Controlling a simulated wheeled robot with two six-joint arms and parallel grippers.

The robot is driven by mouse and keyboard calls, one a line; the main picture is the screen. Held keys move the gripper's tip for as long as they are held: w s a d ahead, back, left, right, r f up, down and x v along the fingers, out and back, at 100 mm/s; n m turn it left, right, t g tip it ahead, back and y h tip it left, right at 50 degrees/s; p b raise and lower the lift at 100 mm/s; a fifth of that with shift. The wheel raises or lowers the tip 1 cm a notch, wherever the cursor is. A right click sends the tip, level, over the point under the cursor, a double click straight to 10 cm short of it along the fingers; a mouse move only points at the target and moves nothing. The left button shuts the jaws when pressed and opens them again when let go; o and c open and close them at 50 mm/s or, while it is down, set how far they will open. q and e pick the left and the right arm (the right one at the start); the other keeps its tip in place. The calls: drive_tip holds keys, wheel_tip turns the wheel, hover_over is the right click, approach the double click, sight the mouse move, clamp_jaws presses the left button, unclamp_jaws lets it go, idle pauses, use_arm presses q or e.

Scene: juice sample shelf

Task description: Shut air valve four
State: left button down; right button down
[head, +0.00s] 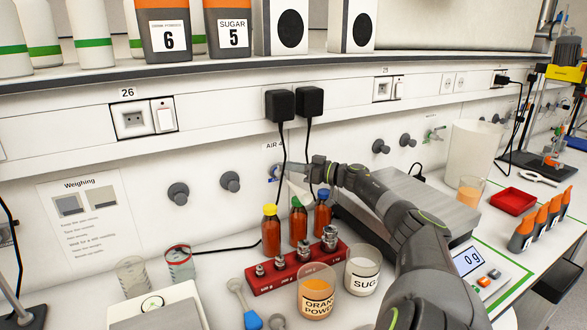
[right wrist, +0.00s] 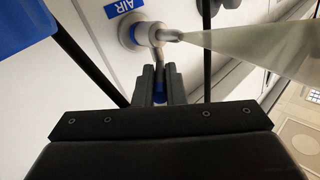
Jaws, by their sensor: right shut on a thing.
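The air valve (head: 275,172), under a label reading "AIR 4" (head: 273,146), is on the white wall panel behind the bottles. In the right wrist view its round metal body (right wrist: 141,33) has a blue ring, a short nozzle pointing right and a blue lever (right wrist: 159,88). A pale translucent cone (right wrist: 250,48) spreads from the nozzle. My right gripper (head: 295,171) reaches the valve from the right; in the right wrist view its fingers (right wrist: 159,76) are shut on the lever. The fingers partly hide the lever. My left gripper is out of view.
Two black plugs (head: 280,105) hang cables close to the valve. Grey knobs (head: 230,181) flank the valve.

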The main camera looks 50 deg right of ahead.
drive_tip(key=shift+r, duration=0.1)
drive_tip(key=c, duration=1.5)
unclamp_jaws()
drive_tip(key=shift+s+d+f, duration=0.2)
drive_tip(key=shift+s, duration=0.35)
drive_tip(key=b+v, duration=0.1)
drive_tip(key=v, duration=0.6)
drive_tip(key=shift+s, duration=0.1)
drive_tip(key=p+v, duration=0.1)
drive_tip(key=v, duration=0.8)
drive_tip(key=shift+p, duration=0.3)
drive_tip(key=shift+r, duration=0.15)
